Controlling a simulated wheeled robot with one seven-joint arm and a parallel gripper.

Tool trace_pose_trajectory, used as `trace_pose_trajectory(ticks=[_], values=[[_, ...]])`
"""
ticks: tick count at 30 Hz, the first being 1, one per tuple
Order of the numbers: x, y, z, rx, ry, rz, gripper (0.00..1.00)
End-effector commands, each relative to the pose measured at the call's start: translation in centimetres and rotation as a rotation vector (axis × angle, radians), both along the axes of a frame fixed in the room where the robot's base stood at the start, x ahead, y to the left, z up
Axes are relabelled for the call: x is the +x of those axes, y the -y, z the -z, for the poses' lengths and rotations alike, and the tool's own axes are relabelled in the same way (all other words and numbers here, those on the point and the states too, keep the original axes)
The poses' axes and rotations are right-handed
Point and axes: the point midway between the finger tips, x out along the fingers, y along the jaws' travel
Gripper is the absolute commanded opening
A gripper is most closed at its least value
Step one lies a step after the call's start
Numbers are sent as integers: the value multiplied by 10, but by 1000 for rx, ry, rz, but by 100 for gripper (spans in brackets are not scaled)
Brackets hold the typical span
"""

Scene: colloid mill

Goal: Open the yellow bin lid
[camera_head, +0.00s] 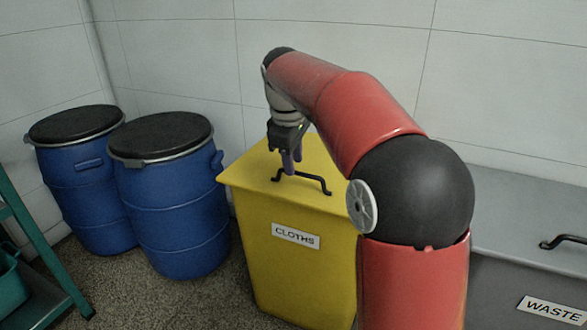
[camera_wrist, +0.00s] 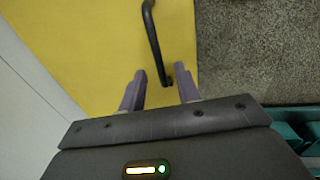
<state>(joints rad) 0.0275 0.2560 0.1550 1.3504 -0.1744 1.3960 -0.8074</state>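The yellow bin (camera_head: 297,255) stands in the middle of the head view, labelled CLOTHS, and its yellow lid (camera_head: 245,168) is closed. A black bar handle (camera_head: 313,180) is fixed on the lid near its front edge; it also shows in the wrist view (camera_wrist: 152,35). My gripper (camera_head: 291,164) points down at the left part of the handle. In the wrist view my gripper (camera_wrist: 161,72) is open, with a purple finger on each side of the handle's near end. Gaps show between the fingers and the bar. Contact with the lid is unclear.
Two blue drums (camera_head: 172,218) with black lids stand left of the bin. A grey WASTE bin (camera_head: 510,215) with a black handle stands at right. A green rack (camera_head: 35,235) is at far left. A tiled wall is close behind. My arm hides the yellow bin's right side.

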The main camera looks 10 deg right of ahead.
Motion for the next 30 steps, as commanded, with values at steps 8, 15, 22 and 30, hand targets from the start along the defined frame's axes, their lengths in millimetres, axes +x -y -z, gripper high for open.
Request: trace_pose_trajectory(ticks=[8, 15, 22, 30], values=[[3, 2, 17, 0, 1, 1, 33], [3, 2, 17, 0, 1, 1, 26], [3, 2, 16, 0, 1, 1, 0], [2, 2, 16, 1, 1, 1, 0]])
